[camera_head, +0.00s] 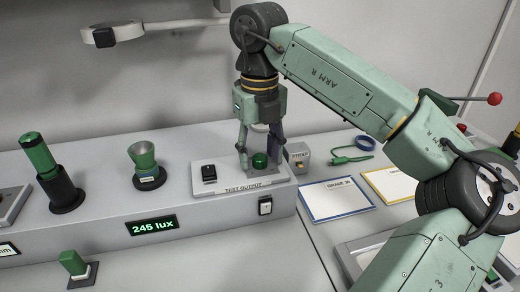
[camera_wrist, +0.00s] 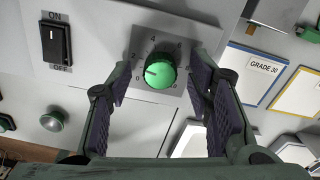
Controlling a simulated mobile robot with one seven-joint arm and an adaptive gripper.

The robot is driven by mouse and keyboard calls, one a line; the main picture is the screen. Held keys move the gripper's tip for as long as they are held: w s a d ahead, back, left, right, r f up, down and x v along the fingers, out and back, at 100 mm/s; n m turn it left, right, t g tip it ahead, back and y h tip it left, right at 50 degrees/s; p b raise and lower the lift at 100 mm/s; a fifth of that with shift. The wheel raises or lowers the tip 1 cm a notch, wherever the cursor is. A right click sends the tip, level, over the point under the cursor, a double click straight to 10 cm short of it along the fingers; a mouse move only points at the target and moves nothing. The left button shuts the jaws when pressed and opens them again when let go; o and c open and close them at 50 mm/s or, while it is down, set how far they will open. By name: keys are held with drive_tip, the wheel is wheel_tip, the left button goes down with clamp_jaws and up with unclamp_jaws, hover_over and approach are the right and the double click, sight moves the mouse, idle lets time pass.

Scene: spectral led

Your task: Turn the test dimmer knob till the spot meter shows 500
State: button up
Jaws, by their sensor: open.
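The green dimmer knob (camera_head: 260,160) sits on the right part of the TEST OUTPUT panel (camera_head: 222,186). In the wrist view the knob (camera_wrist: 160,71) has a white pointer line at its lower left, with scale numbers around it. My gripper (camera_head: 259,150) is above the knob, pointing down. In the wrist view my gripper's open fingers (camera_wrist: 165,85) stand on either side of the knob, with gaps showing. The meter display (camera_head: 152,226) on the bench front reads 245 lux in green digits.
A black ON/OFF rocker switch (camera_wrist: 55,42) is left of the knob. A green-and-silver lamp (camera_head: 146,165) and a green torch (camera_head: 48,167) stand further left. A STRAP box (camera_head: 299,157) is close to the right.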

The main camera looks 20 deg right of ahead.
drive_tip(key=shift+c, duration=0.4)
clamp_jaws()
